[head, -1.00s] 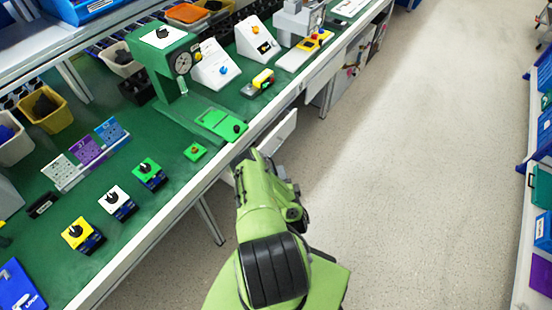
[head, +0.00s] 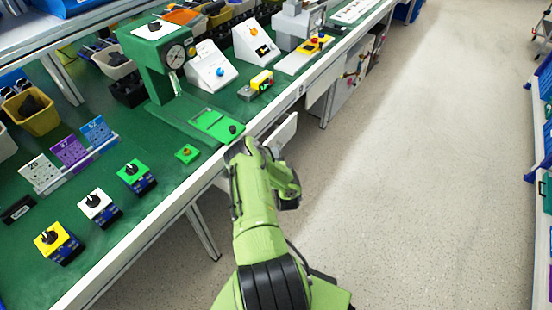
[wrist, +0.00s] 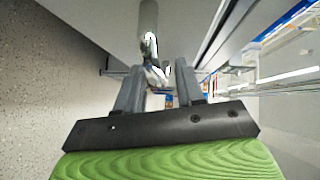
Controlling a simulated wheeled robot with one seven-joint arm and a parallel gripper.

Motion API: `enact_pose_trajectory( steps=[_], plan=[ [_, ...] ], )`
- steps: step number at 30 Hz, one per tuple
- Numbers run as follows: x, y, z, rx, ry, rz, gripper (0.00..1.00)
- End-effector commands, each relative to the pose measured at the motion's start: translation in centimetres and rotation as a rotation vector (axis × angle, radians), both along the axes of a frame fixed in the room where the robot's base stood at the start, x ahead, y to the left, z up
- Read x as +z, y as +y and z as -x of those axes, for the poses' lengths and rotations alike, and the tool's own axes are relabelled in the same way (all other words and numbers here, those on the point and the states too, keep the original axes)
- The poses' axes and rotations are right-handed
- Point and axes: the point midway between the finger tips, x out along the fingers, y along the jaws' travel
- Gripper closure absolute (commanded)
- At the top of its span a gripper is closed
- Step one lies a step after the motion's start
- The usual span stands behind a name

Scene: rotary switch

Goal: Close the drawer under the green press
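The green press (head: 160,58) stands on the green workbench, its column beside a round gauge and its base plate (head: 218,124) near the front edge. Under that edge, a white drawer front (head: 284,131) stands out from the bench, so the drawer is open. My arm covers its near part. My arm's end is at the bench edge, just left of the visible drawer front. My gripper (wrist: 160,66) shows in the wrist view with its two fingers apart and nothing clearly held. A grey panel and a rounded grey bar lie beyond the fingers. I cannot tell whether they touch anything.
Yellow, white and green rotary switches (head: 95,206) stand on the bench at left. A small green button box (head: 187,153) is near the edge. Another white panel (head: 322,88) hangs further along. The floor (head: 420,190) to the right is clear up to a shelf with blue bins.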

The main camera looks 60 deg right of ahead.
Motion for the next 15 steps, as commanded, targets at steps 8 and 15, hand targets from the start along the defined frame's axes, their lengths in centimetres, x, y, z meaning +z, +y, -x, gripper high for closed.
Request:
enact_pose_trajectory(
  steps=[8, 15],
  plan=[
    [-0.01, 0.04, 0.02, 0.0, 0.0, 0.0, 1.0],
    [-0.01, 0.04, 0.02, 0.0, 0.0, 0.0, 1.0]
  ],
)
